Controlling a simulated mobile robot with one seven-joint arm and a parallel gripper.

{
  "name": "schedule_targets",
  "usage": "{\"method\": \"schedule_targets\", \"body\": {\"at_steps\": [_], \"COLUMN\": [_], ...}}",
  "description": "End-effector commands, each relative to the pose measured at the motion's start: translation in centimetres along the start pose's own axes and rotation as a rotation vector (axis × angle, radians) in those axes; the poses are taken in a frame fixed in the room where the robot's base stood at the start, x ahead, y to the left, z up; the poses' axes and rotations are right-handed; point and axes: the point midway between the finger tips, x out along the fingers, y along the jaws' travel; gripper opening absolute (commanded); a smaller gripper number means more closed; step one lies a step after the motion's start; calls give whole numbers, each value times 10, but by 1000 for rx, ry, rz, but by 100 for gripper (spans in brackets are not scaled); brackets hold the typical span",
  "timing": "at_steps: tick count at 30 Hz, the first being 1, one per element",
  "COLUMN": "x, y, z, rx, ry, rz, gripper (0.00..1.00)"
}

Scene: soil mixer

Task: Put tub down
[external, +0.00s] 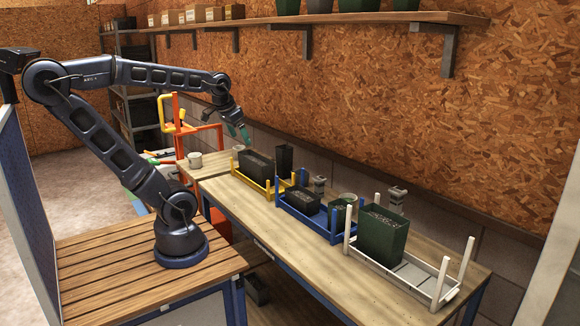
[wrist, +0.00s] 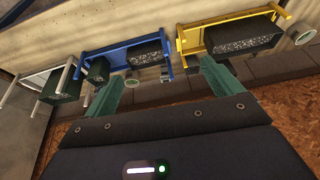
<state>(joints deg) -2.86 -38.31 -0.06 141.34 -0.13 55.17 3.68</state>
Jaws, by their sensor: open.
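My gripper (external: 240,133) is raised above the far end of the bench, with its green fingers spread and nothing between them; in the wrist view it is also open (wrist: 165,68). I cannot tell which container is the task's tub. A dark soil-filled tub (external: 257,164) sits in the yellow rack (external: 262,187), and shows in the wrist view (wrist: 242,38). Another dark tub (external: 299,200) sits in the blue rack (external: 308,221) beside a small green pot (external: 337,207). A tall green tub with soil (external: 382,235) stands in the white rack (external: 417,283).
A tall black pot (external: 284,159) stands by the yellow rack. The bench front (external: 290,255) is clear. A shelf (external: 330,18) runs along the wall above.

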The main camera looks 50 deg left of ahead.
Motion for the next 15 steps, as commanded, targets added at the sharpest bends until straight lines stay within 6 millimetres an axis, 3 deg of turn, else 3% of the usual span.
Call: {"method": "schedule_targets", "body": {"at_steps": [3, 6, 15], "x": [2, 4, 5], "y": [9, 12, 13], "z": [23, 33, 37], "rx": [-8, -15, -20], "ry": [14, 19, 21], "rz": [11, 16, 18], "gripper": [91, 91, 91]}}
